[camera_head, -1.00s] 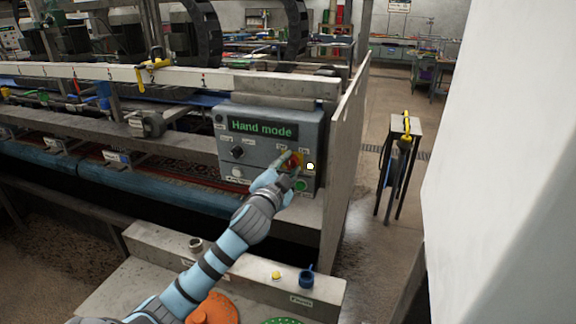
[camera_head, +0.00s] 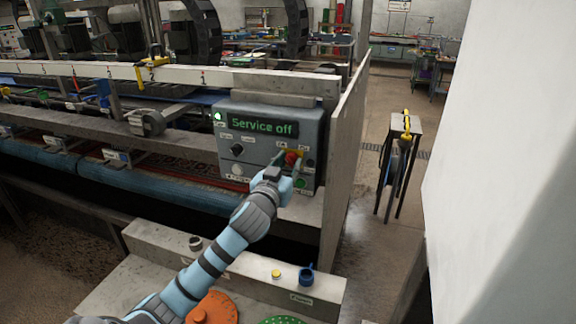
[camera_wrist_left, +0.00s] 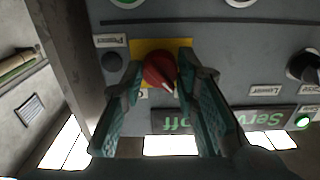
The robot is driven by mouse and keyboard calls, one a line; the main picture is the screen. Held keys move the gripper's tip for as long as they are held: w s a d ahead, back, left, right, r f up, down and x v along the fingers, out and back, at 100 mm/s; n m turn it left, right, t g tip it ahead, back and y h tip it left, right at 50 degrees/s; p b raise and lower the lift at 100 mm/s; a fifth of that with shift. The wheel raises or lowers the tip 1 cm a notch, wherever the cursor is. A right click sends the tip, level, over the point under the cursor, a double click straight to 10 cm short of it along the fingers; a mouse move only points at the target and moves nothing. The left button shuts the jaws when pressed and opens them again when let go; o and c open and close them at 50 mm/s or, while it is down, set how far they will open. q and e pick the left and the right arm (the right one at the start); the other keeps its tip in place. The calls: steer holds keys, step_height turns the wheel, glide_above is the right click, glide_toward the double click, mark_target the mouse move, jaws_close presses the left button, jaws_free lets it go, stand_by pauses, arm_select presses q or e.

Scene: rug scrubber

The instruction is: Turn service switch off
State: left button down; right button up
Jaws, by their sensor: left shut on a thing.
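The service switch (camera_head: 291,158) is a red knob on a yellow plate at the right of the grey control box (camera_head: 226,150). In the left wrist view, upside down, the red knob (camera_wrist_left: 160,70) sits between my fingertips, its white mark towards the display. My left gripper (camera_head: 289,167) is shut on the knob, one finger on each side; the wrist view also shows the gripper (camera_wrist_left: 159,72). The display (camera_head: 263,127) reads "Service off" in green. A green lamp (camera_head: 218,117) glows at the box's upper left. My right gripper is not in view.
A black selector (camera_head: 237,149) and white button (camera_head: 237,170) sit left on the box. A green button (camera_head: 301,183) is below the switch. A metal upright panel (camera_head: 345,150) stands right of the box. A ledge in front carries a yellow button (camera_head: 276,274) and blue part (camera_head: 306,275).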

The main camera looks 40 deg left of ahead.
arm_select(q)
steer(key=shift+r, duration=0.25)
stand_by(0.3)
steer(key=c, duration=1.4)
jaws_free()
steer(key=shift+o, duration=0.9)
steer(key=shift+w+f, duration=0.15)
steer(key=shift+f, duration=0.1)
steer(key=v, duration=1.2)
steer(key=shift+w, duration=0.1)
